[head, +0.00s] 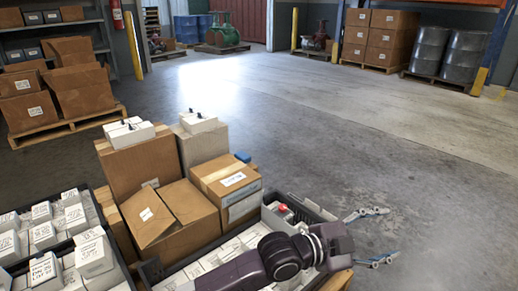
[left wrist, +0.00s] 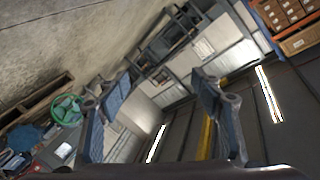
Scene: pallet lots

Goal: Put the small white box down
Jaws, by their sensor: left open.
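Several small white boxes are in view, and I cannot tell which one the task means. White boxes (head: 129,133) with small dark tops lie on a tall brown carton, and another white box (head: 198,122) lies on the carton to its right. A labelled white box (head: 93,254) sits raised among others in the dark crate at the lower left. My left gripper (head: 386,235) is open and empty, reaching right, past the crate edge over bare floor. In the left wrist view its fingers (left wrist: 162,90) are spread with nothing between them. My right gripper is not in view.
The floor (head: 400,170) to the right is clear. Shelves and cartons (head: 80,90) stand at left, drums (head: 430,50) at back right.

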